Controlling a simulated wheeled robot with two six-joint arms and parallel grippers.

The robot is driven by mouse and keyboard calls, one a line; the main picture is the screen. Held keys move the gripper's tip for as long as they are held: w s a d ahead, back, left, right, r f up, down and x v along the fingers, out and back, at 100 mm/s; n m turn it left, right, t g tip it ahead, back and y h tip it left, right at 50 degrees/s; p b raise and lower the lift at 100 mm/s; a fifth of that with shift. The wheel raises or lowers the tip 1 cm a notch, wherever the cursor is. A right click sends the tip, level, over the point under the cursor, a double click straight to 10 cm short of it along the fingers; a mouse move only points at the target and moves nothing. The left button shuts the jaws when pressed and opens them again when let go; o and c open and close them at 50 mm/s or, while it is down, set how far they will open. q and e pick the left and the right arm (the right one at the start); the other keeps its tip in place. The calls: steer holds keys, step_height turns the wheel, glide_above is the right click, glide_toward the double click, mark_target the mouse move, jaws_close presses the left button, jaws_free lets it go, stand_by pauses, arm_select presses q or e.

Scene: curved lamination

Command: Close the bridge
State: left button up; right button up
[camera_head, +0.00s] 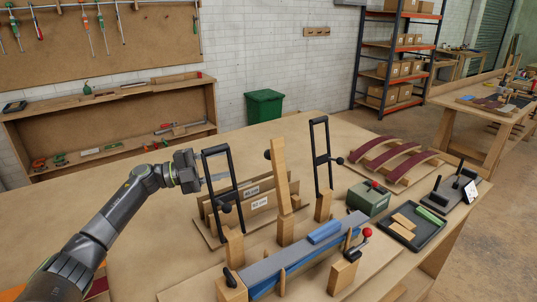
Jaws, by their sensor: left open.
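My left gripper (217,167) comes in from the left and is open. Its fingers point right, beside the left upright black frame (237,185); whether they touch it I cannot tell. A second black frame (321,160) stands upright further right. Between them a wooden bar (279,175) stands up, leaning slightly left, on a wooden post (285,230). Which of these is the bridge the picture does not label. My right gripper is not in view.
Labelled boards (258,201) stand behind the left frame. A red-knobbed lever (365,234) is at the strip's right end. A green box (370,198), a black tray (412,229) and curved dark-red strips (400,160) are to the right. The table's back left (255,140) is clear.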

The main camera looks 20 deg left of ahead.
mark_target(265, 155)
arm_select(q)
steer(key=p+x, duration=0.3)
steer(key=x, duration=1.1)
jaws_close()
